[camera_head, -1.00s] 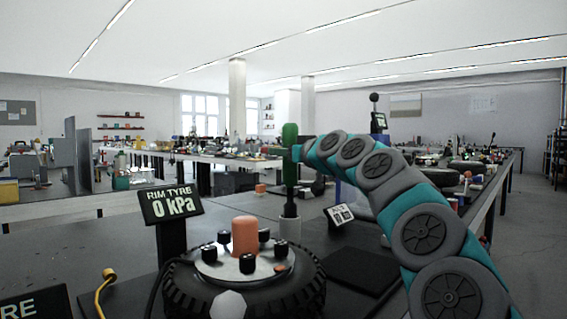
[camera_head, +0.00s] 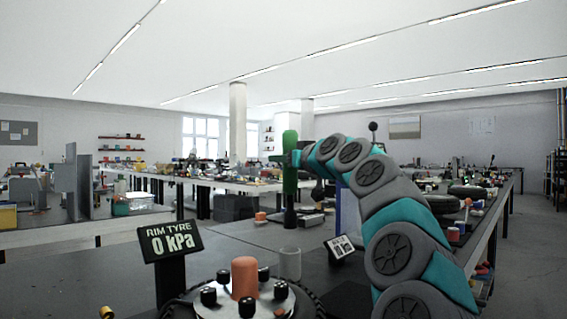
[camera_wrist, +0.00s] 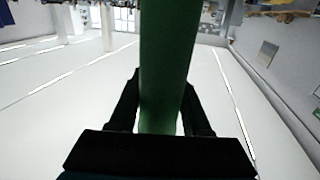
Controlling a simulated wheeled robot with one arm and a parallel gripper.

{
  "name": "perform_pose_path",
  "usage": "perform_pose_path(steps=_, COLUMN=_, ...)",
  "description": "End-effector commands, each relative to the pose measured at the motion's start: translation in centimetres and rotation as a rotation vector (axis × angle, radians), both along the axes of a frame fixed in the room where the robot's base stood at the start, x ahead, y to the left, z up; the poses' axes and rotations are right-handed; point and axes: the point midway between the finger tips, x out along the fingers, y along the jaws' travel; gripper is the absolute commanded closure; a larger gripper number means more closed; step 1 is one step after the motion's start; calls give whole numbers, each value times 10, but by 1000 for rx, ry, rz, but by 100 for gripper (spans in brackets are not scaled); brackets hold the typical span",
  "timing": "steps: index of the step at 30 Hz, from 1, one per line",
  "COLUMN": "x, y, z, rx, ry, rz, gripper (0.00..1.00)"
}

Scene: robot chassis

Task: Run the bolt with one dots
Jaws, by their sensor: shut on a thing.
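My gripper (camera_head: 297,158) is shut on the green handle of an upright tool (camera_head: 290,180) with a black lower end. In the wrist view the green handle (camera_wrist: 163,60) stands between the two black fingers. The tool's lower end hangs free above a grey cup-like holder (camera_head: 290,264). At the bottom of the head view a metal rim in a black tyre carries several black bolts (camera_head: 248,307) around an orange cylinder (camera_head: 244,277). The bolts are too small to tell any dots on them. The near part of the rim is cut off by the picture's edge.
A display reading "RIM TYRE 0 kPa" (camera_head: 172,243) stands left of the rim. A smaller tilted display (camera_head: 340,247) stands right of the holder. Cluttered benches lie behind.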

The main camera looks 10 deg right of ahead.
Motion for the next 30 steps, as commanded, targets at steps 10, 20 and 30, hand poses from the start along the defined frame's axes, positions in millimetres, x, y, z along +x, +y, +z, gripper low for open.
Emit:
perform_pose_path(steps=10, x=0, y=1, z=34, rx=-1, ry=-1, rz=1, gripper=100)
perform_pose_path(steps=20, x=-1, y=0, z=62, rx=-1, ry=-4, rz=0, gripper=100)
perform_pose_path(steps=30, x=-1, y=0, z=64, rx=1, ry=-2, rz=1, gripper=100)
